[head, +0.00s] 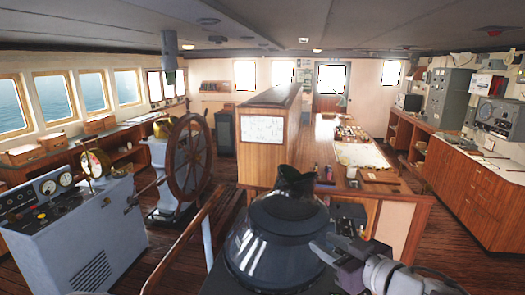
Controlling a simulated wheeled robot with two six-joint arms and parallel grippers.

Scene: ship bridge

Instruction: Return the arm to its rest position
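My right arm comes in at the bottom right edge. Its grey gripper (345,250) shows low in the head view, just right of a dark, round, dome-shaped body (277,245). The gripper parts look small and overlap, so I cannot tell whether the fingers are open or shut. I see nothing clearly held in it. Whether it touches the dark body cannot be told. My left arm and gripper do not show.
A chart table (393,178) with papers and small items stands beyond the gripper. A wooden ship's wheel (186,172) and a grey console (75,235) are at the left. Wooden cabinets (470,185) line the right. Open floor (420,272) lies at the lower right.

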